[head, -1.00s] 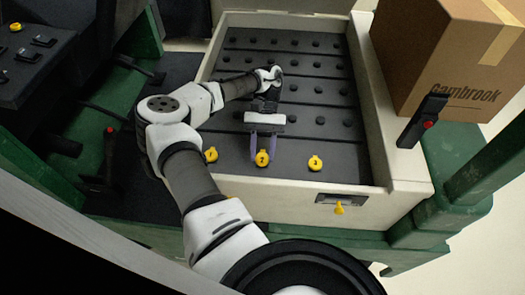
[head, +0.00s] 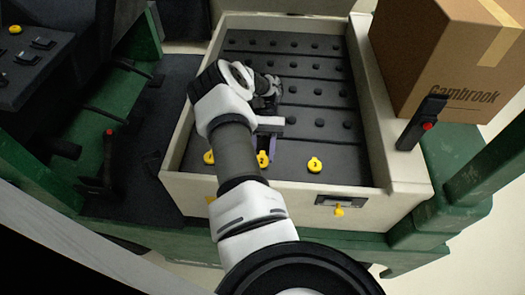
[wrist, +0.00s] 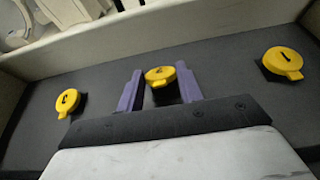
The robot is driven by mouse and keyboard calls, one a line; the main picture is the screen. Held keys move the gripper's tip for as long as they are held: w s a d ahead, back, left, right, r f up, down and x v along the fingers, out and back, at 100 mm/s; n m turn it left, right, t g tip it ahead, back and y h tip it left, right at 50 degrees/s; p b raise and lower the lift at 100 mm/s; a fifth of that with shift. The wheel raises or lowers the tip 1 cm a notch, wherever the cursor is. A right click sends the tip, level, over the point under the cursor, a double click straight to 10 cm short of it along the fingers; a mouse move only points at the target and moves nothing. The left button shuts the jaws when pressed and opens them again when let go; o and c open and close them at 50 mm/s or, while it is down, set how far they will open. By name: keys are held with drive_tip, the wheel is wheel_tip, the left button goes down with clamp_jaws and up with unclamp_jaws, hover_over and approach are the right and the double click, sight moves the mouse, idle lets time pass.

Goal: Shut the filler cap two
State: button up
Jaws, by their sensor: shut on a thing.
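Filler cap two (head: 263,160) is a round yellow cap on the dark deck inside the pale cart box, the middle of three in a row. My gripper (head: 267,146) reaches down to it, partly hidden behind my arm. In the wrist view my gripper (wrist: 160,80) has its two purple fingers on either side of the yellow cap (wrist: 158,74), shut on it. Whether the cap is seated tight cannot be told.
The box's pale front wall (head: 300,196) stands close to the caps. A cardboard box (head: 445,60) and a black lever (head: 423,122) stand at the right.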

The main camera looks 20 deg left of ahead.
drive_tip(key=shift+f, duration=0.1)
drive_tip(key=o, duration=1)
drive_tip(key=shift+r, duration=0.2)
